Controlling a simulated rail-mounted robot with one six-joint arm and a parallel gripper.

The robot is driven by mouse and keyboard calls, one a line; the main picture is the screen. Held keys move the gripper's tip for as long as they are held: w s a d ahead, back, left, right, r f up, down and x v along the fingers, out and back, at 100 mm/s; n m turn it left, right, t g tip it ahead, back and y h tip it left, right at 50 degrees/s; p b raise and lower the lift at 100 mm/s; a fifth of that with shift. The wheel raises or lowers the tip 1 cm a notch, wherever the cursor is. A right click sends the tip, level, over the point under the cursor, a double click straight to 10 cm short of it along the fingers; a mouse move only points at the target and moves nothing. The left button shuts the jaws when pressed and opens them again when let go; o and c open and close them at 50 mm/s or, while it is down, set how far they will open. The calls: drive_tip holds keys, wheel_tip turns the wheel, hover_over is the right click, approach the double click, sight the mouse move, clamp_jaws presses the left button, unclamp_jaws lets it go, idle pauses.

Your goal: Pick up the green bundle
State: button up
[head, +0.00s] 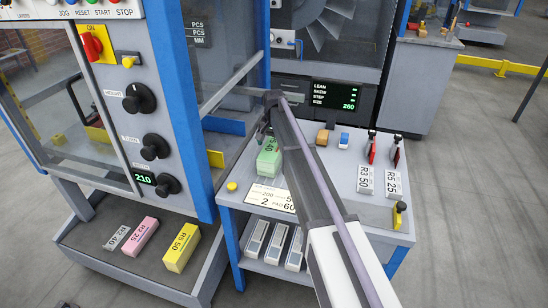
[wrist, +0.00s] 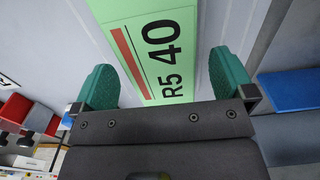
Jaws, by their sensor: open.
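The green bundle (head: 268,163) stands on the grey side table, left of its middle. In the wrist view the green bundle (wrist: 150,45) shows a face marked "R5 40" with a red stripe. My gripper (head: 264,132) is at the top of the bundle in the head view, partly hidden by my arm. In the wrist view my gripper (wrist: 160,80) is open, with one teal finger on each side of the bundle's near end. I cannot tell whether either finger touches it.
A blue machine post (head: 187,100) rises close on the left. Pink (head: 140,236) and yellow (head: 181,248) bundles lie on a lower shelf.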

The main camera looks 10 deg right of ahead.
sight(274, 144)
wheel_tip(274, 144, down, 4)
drive_tip(key=b, duration=0.3)
drive_tip(key=shift+f, duration=0.25)
drive_tip(key=shift+r, duration=0.2)
drive_tip(key=c, duration=1.7)
